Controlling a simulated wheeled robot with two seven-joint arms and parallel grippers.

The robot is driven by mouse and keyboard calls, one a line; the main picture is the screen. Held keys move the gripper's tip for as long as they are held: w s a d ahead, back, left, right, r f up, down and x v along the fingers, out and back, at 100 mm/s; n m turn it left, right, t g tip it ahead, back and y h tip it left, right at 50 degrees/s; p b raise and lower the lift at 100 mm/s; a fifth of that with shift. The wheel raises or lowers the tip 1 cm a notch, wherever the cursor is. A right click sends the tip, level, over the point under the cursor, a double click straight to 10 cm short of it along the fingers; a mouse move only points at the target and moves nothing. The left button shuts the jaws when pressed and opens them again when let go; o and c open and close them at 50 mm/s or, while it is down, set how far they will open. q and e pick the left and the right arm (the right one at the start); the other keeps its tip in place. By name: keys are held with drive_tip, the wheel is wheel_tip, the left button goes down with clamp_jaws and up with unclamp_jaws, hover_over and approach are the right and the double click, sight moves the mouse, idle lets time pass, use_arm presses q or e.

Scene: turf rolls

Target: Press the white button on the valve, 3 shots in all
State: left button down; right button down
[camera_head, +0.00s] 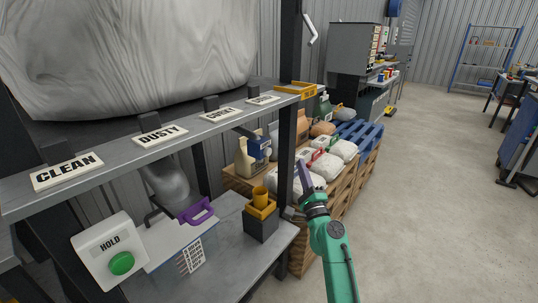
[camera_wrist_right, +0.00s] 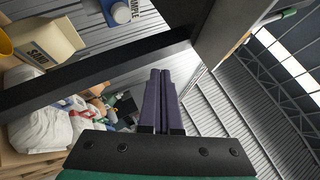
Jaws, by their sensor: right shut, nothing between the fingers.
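The blue valve (camera_head: 257,143) is mounted behind the dark post under the shelf in the head view, with a pale patch on its face. In the right wrist view, the blue valve body (camera_wrist_right: 108,5) shows at the top, with its round white button (camera_wrist_right: 121,13) beside a SAMPLE label. My right gripper (camera_head: 303,177) is shut and empty, to the right of the post and apart from the valve. Its purple fingers (camera_wrist_right: 160,88) lie together in the right wrist view. My left gripper is not in view.
A dark post (camera_head: 287,140) stands between my right gripper and the valve. A yellow cup (camera_head: 260,195) sits on a black and yellow stand. White bags (camera_head: 326,166) lie on pallets.

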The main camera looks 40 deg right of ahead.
drive_tip(key=b, duration=0.1)
approach(271, 149)
drive_tip(key=w+d+r, duration=0.3)
drive_tip(key=shift+w, duration=0.35)
drive_tip(key=shift+w+b, duration=0.1)
drive_tip(key=shift+b, duration=0.25)
idle(1.4)
drive_tip(key=shift+w+a, duration=0.15)
drive_tip(key=shift+w, duration=0.2)
drive_tip(key=shift+w+a+b, duration=0.15)
drive_tip(key=shift+w+b, duration=0.2)
drive_tip(key=shift+w, duration=0.1)
idle(0.6)
drive_tip(key=shift+s, duration=0.1)
idle(0.6)
drive_tip(key=shift+s+d+p, duration=0.2)
drive_tip(key=shift+s+p, duration=0.1)
drive_tip(key=shift+s, duration=0.45)
